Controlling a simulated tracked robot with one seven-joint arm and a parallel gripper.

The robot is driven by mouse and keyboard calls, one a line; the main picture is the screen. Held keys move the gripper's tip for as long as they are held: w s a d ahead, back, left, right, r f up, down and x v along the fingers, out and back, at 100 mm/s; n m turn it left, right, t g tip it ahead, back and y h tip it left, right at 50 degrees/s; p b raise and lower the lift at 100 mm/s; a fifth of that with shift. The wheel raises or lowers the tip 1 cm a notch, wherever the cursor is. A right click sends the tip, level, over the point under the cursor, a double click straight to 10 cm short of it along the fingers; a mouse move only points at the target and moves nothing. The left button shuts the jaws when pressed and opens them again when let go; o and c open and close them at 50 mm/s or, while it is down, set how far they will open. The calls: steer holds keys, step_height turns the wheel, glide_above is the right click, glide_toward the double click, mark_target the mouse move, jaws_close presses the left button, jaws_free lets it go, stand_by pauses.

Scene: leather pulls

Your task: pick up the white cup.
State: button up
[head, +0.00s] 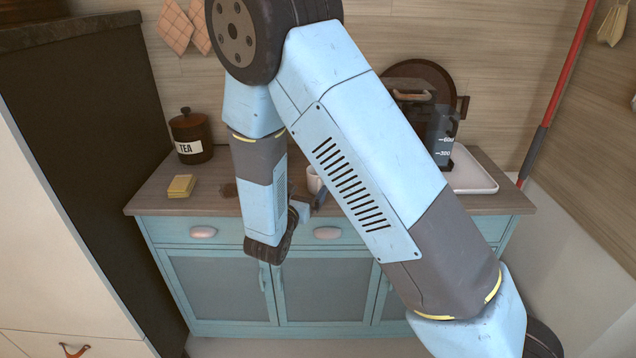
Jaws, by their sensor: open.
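The white cup (313,181) stands on the wooden counter top, mostly hidden behind my arm; only a small part of it shows. My gripper (318,197) is at the counter's front edge, just in front of the cup and slightly below it in the picture. The gripper is open, but its fingers are small and partly hidden. I cannot tell whether a finger touches the cup or reaches around it.
A yellow sponge (181,186) and a dark TEA jar (191,136) stand on the left of the counter (160,204). A clear jug with markings (440,132) and a white tray (474,173) are on the right. A red pole (562,85) leans at the right.

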mark_target(314, 177)
steer(key=shift+d+x, duration=0.1)
steer(key=shift+x, duration=1.7)
steer(key=shift+d+x, duration=0.15)
steer(key=shift+x, duration=1.65)
steer(key=shift+s+r, duration=0.1)
steer(key=c, duration=1.2)
steer(key=shift+o, duration=0.2)
steer(key=shift+r, duration=0.1)
